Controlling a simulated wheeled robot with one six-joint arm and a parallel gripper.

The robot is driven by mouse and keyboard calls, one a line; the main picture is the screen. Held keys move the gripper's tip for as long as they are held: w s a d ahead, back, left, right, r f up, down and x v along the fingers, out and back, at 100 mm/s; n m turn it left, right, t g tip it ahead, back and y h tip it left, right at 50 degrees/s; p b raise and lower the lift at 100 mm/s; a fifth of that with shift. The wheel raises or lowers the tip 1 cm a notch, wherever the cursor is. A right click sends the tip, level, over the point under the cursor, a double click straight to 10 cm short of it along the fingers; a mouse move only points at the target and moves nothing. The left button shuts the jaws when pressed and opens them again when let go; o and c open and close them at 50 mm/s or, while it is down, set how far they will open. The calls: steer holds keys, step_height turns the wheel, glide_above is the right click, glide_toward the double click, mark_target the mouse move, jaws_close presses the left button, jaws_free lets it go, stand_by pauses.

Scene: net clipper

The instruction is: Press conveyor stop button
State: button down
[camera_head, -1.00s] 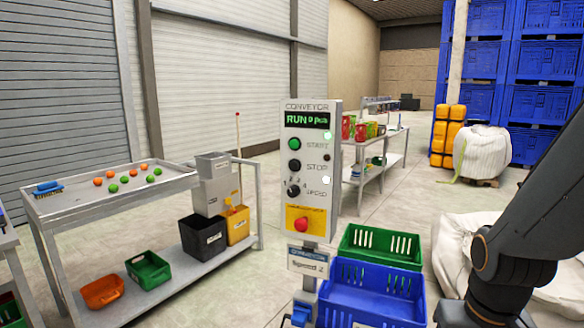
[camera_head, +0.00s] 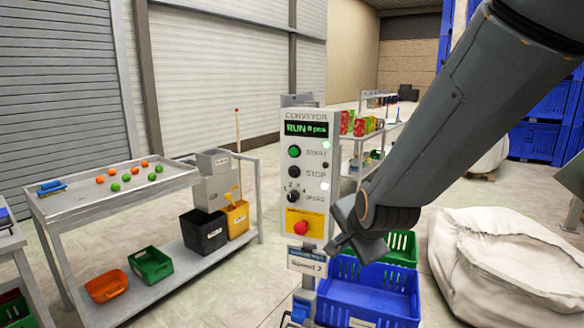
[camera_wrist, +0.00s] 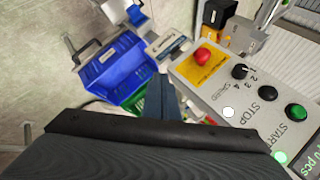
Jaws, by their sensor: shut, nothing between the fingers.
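The conveyor control panel (camera_head: 318,215) stands upright on a post, its display reading RUN. The stop button (camera_head: 294,172) is a black round button labelled STOP, below the green start button (camera_head: 294,151) and above the speed knob (camera_head: 293,196). A red emergency button (camera_head: 301,228) sits on a yellow plate lower down. My gripper (camera_head: 334,249) is shut and empty, just right of the panel's lower edge, apart from the stop button. In the wrist view the stop button (camera_wrist: 268,93) is right of my gripper's fingers (camera_wrist: 166,90), and the red button (camera_wrist: 203,56) is above them.
A blue crate (camera_head: 368,312) and a green crate (camera_head: 404,245) lie below my gripper. A steel table (camera_head: 75,206) with orange and green balls is at left. A white bulk bag (camera_head: 500,265) stands at right. The floor before the bag is open.

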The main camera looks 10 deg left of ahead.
steer(key=w+a+r+m+t+y+p, duration=0.1)
steer(key=a+r+m, duration=0.2)
steer(key=a+r, duration=0.3)
steer(key=w+a+r+m+t+y+p, duration=0.1)
steer(key=a+r, duration=0.4)
steer(key=a, duration=0.5)
steer(key=shift+r+m+t+y+p, duration=0.4)
steer(key=shift+m+t+y, duration=0.15)
steer(key=shift+m, duration=0.55)
steer(key=b, duration=0.5)
glide_toward(291, 176)
steer(key=shift+w+a+f, duration=0.65)
steer(key=shift+w+a, duration=0.1)
steer(key=shift+a, duration=0.15)
steer(key=shift+w+a+f, duration=0.7)
steer(key=shift+w+a, duration=0.1)
steer(key=shift+a, duration=0.05)
steer(key=shift+w, duration=0.2)
steer(key=shift+w, duration=0.2)
